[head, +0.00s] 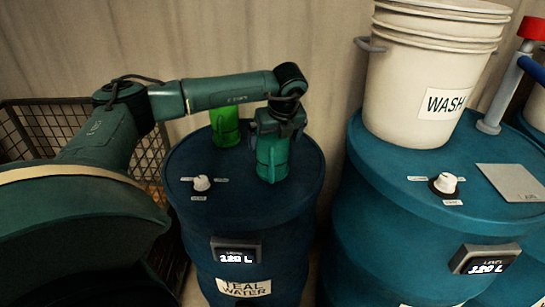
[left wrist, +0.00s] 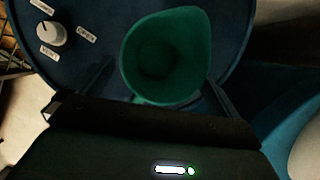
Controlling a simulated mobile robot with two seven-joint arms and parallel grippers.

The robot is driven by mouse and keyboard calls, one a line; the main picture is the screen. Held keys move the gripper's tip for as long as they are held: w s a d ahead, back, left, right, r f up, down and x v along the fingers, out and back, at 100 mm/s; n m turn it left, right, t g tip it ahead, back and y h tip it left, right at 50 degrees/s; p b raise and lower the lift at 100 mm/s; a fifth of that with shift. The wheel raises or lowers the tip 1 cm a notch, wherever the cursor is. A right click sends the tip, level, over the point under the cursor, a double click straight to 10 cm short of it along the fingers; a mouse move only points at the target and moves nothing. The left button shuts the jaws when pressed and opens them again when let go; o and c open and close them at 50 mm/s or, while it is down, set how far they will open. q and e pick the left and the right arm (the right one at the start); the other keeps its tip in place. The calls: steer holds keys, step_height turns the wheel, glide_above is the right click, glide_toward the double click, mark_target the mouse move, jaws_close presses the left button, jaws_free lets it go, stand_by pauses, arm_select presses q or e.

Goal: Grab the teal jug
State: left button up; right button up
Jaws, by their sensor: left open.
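The teal jug (head: 272,158) stands upright on the lid of the blue drum labelled TEAL WATER (head: 243,205). My left gripper (head: 279,123) is directly over the jug in the head view and hides its top. In the left wrist view the jug (left wrist: 165,58) shows its open mouth from above, dark inside. The open fingers of the gripper (left wrist: 160,82) lie on either side of the jug, apart from each other; I cannot tell whether they touch it. My right gripper is not in view.
A bright green jug (head: 225,128) stands behind and left of the teal one. A dial (head: 201,183) sits on the drum lid. A white WASH bucket (head: 428,85) stands on the right blue drum (head: 400,170). A wire cage (head: 150,165) is at the left.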

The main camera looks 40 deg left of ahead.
arm_select(q)
steer(key=x, duration=0.3)
steer(key=shift+f, duration=0.2)
steer(key=c, duration=1)
